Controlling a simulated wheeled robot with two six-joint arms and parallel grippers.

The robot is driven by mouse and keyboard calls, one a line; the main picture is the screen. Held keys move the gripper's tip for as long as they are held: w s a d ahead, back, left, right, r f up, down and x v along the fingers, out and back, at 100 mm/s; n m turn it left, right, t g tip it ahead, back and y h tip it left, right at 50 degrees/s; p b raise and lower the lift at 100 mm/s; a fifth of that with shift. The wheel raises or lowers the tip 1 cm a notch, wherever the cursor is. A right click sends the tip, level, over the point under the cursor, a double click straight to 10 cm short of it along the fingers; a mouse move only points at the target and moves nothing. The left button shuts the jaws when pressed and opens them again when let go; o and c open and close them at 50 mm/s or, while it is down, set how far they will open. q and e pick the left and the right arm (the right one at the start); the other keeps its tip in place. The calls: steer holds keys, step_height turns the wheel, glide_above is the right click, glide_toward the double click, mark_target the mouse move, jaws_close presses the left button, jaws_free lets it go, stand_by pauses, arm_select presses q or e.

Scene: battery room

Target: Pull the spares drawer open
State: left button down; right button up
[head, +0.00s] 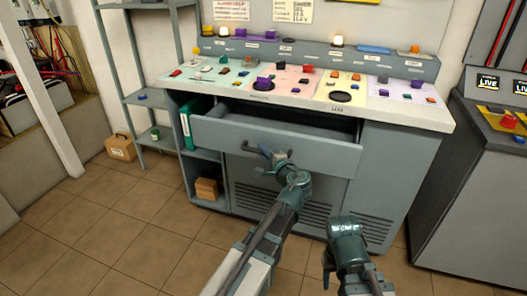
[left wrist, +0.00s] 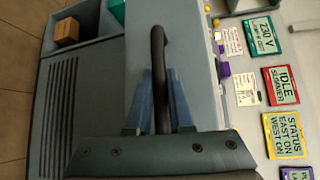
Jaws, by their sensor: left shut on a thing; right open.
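The spares drawer (head: 318,158) is a wide grey drawer under the workbench top, and it stands pulled out with its dark inside showing. The visible part of its inside looks empty. My left gripper (head: 268,157) is shut on the dark drawer handle (head: 250,148) at the front panel. In the left wrist view, the curved black handle (left wrist: 158,60) passes between the blue fingers of my left gripper (left wrist: 158,105). My right gripper (head: 345,228) is lower and to the right, apart from the drawer; its fingertips are hidden from view.
The worktop (head: 420,116) above holds coloured mats and many small parts. A cardboard box (head: 206,188) and a green binder (head: 186,127) are in the cabinet's left shelves. A metal shelf rack (head: 130,60) stands left, a grey console (head: 470,180) right. Tiled floor is clear at front left.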

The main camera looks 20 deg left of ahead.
arm_select(q)
steer(key=shift+s, duration=0.4)
arm_select(e)
steer(key=shift+s, duration=0.4)
arm_select(q)
steer(key=c, duration=1.1)
jaws_free()
steer(key=shift+s, duration=0.1)
